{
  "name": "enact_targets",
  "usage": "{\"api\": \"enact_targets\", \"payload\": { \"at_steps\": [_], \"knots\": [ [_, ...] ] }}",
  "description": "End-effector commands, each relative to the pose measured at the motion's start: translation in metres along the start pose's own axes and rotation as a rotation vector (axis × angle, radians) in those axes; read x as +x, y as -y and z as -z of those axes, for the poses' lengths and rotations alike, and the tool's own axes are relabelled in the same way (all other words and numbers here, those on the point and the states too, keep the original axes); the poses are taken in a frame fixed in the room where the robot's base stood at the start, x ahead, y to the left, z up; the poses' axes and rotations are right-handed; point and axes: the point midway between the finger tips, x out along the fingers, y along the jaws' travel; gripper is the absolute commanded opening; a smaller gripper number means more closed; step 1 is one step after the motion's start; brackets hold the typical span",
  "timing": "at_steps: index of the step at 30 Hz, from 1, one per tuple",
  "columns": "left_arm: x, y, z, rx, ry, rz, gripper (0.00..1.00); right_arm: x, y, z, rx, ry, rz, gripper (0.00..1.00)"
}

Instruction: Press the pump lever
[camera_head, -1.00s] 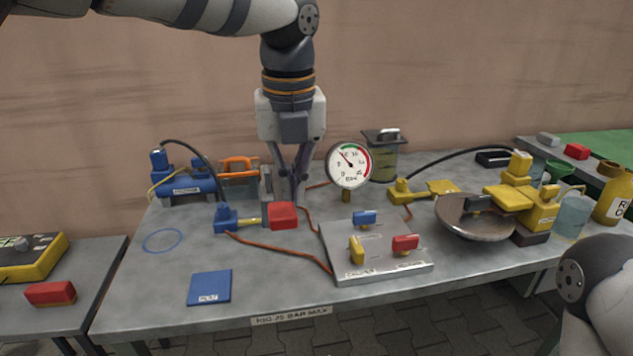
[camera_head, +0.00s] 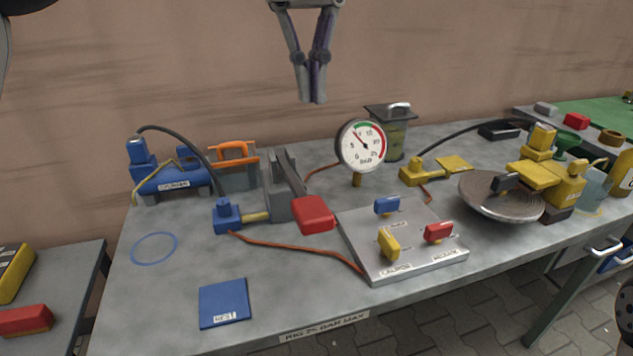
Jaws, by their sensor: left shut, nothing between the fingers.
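A pump (camera_head: 278,200) stands at the middle left of the grey workbench, a grey block with a sloping lever. The lever ends in a red pad (camera_head: 314,214), which hangs low near the bench top beside the valve plate. My left gripper (camera_head: 314,101) points down, shut and empty, in the air above and behind the pump, clear of the lever. The dial gauge (camera_head: 361,147) stands behind the pad, its needle pointing up and left.
A plate with blue, yellow and red valve handles (camera_head: 405,262) lies right of the pad. A blue coupling (camera_head: 228,215) and orange hose are left of it. A round metal dish (camera_head: 497,205) and yellow units stand at the right. The front left has free room around a blue mat (camera_head: 224,302).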

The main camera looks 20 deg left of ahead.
Motion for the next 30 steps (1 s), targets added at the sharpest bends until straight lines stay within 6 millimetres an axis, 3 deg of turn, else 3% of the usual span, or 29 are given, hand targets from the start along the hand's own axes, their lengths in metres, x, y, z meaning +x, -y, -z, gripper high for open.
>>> {"api": "enact_targets", "payload": {
  "at_steps": [7, 21, 30],
  "knots": [
    [0.011, -0.001, -0.001, 0.001, -0.001, -0.002, 0.00, 0.000, 0.000, 0.000, 0.000, 0.000, 0.000, 0.40],
    [0.108, 0.000, 0.001, 0.002, 0.000, 0.000, 0.00, -0.006, 0.000, 0.003, 0.000, -0.017, 0.001, 0.40],
    [0.139, 0.000, 0.000, 0.001, 0.004, 0.002, 0.00, -0.009, 0.000, 0.005, 0.000, -0.026, 0.002, 0.40]
  ]
}}
